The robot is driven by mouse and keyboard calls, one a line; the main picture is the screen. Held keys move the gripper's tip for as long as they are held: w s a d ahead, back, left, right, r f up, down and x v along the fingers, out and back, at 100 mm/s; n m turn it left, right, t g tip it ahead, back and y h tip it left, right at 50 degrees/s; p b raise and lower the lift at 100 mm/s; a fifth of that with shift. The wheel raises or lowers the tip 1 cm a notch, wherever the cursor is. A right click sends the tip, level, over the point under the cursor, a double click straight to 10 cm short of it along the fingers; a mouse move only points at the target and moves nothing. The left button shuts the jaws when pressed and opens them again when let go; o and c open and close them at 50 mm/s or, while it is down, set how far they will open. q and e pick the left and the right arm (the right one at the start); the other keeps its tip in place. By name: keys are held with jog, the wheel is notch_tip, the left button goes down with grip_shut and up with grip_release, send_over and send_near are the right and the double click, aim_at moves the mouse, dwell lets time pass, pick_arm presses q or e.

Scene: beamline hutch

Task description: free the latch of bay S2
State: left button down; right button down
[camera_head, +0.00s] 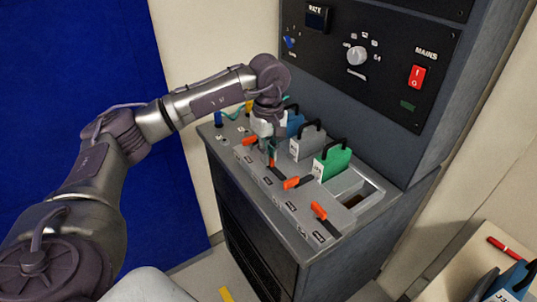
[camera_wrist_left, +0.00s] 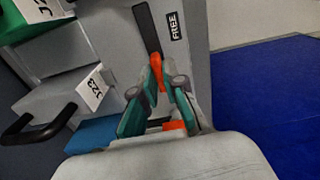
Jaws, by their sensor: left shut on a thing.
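My left gripper (camera_head: 269,154) reaches down to the row of latches on the front of the grey console (camera_head: 230,155). In the left wrist view its teal fingertips (camera_wrist_left: 157,72) are shut on an orange-tipped latch (camera_wrist_left: 156,60). The latch's black bar lies beside a FREE label (camera_wrist_left: 174,26). Another orange latch end (camera_wrist_left: 174,126) shows between the fingers, nearer the wrist. The bay names are too small to read. My right gripper is not in view.
Blue (camera_head: 295,121), grey (camera_head: 307,143) and green (camera_head: 333,163) modules with black handles stand close behind the latches. An open bay (camera_head: 352,193) lies to their right. A control panel with a red mains switch (camera_head: 417,77) rises behind. A side table (camera_head: 470,240) stands lower right.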

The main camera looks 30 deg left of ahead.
pick_arm(q)
jog(key=shift+r, duration=0.15)
jog(key=c, duration=1.2)
grip_release()
jog(key=shift+c, duration=0.2)
notch_tip(320, 180, up, 12)
